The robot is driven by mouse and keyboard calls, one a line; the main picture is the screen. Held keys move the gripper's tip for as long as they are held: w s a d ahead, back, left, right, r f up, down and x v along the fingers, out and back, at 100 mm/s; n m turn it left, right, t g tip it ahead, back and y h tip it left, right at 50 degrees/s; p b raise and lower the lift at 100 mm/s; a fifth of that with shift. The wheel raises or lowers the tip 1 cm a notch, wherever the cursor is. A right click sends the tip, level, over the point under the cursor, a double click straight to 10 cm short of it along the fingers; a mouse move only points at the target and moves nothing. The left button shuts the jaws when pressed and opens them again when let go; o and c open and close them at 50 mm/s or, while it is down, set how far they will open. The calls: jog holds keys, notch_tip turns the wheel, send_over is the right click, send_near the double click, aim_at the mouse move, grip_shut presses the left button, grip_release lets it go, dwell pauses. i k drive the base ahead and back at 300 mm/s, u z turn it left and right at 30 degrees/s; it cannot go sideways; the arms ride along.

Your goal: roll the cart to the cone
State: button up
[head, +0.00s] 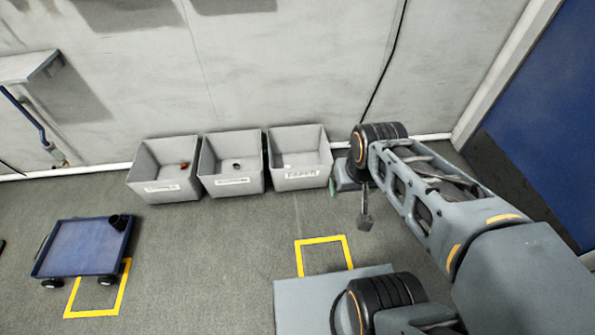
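The cart (82,250) is a low blue flat-topped trolley with black wheels at the left of the head view. It stands partly over a yellow floor outline. A small dark cup-like object (118,221) is at its far right corner. I make out no cone in this view. My arm reaches in from the lower right. A small grey end piece, which looks like my gripper (365,221), hangs below the far joint, well to the right of the cart and apart from it. Its fingers are too small to read.
Three grey labelled bins (233,184) stand along the back wall; the left one holds a small red item. A second yellow outline (323,239) lies mid-floor. A blue door panel (545,110) is at right. Floor between cart and mid-floor outline is clear.

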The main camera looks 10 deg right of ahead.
aim_at(76, 247)
jog(key=u, duration=2.15)
